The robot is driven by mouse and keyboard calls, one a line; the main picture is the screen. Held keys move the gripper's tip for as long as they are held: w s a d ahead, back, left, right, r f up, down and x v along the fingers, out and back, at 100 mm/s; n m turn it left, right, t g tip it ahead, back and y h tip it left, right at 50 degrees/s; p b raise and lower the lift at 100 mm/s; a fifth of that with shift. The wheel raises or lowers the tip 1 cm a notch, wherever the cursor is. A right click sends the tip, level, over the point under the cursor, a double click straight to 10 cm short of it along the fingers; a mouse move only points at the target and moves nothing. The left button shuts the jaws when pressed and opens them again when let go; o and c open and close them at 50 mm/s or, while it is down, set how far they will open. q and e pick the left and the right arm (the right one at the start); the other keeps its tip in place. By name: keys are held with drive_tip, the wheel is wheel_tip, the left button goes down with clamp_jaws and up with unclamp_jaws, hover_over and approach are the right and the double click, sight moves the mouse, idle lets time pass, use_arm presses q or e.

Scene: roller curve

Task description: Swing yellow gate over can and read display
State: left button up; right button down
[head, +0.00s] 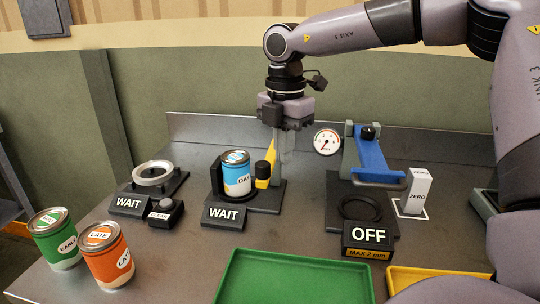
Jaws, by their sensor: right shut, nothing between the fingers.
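The can (236,180), blue, white and orange with a DAY label, stands upright in a black holder on a dark base. The yellow gate (264,184) is beside the can on its right, not over it, with a black knob (262,169). The black display (222,215) in front of the can reads WAIT. My right gripper (286,158) points down, shut and empty, just right of the yellow gate; it hides part of the gate, and I cannot tell whether they touch. My left gripper is not in view.
A ring station (154,175) with another WAIT display (129,202) is at left. Green (56,245) and orange (105,262) cans stand front left. A blue-armed gauge station (371,155) reading OFF and a white ZERO block (414,190) are at right. A green tray (292,275) lies in front.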

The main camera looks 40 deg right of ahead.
sight(257, 163)
idle(0.5)
wheel_tip(257, 163, down, 4)
drive_tip(key=b, duration=0.3)
drive_tip(key=shift+r, duration=0.2)
drive_tip(key=shift+w, duration=0.1)
idle(0.4)
drive_tip(key=shift+w+a+p, duration=0.45)
drive_tip(key=shift+w+a, duration=1.25)
drive_tip(key=shift+w, duration=0.25)
